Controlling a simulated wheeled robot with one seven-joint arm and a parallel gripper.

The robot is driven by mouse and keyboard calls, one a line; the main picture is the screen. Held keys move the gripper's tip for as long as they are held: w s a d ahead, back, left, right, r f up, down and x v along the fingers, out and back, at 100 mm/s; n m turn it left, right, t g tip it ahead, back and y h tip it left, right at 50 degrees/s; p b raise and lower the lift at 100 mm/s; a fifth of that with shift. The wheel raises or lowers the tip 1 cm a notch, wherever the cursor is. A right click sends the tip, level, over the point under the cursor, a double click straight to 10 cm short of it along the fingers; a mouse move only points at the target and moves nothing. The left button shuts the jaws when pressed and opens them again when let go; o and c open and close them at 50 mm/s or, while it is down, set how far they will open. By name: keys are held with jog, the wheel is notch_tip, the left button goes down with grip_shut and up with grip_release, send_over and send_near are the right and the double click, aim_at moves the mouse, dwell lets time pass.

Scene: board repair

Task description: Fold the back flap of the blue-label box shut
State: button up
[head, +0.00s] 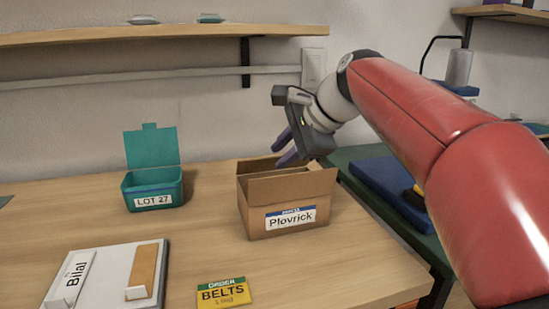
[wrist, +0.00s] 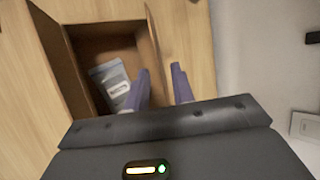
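The brown cardboard box (head: 258,212) with a blue-topped "Plovrick" label (head: 291,217) stands on the wooden table, open at the top. Its front flap (head: 292,186) stands up. The back flap (head: 256,167) also stands up, partly hidden behind it. In the wrist view the back flap (wrist: 154,45) is the right wall of the opening, and a grey packet (wrist: 112,82) lies inside the box (wrist: 88,37). My gripper (head: 286,148) is at the box's back edge, purple fingers apart. In the wrist view my gripper (wrist: 161,87) has one finger on each side of the back flap's line; contact is unclear.
A teal open-lidded "LOT 27" box (head: 153,190) stands to the left. A white board (head: 112,275) and a yellow "BELTS" card (head: 224,292) lie in front. A wall shelf (head: 150,34) hangs above. The table between the boxes is clear.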

jog(key=shift+v, duration=1.8)
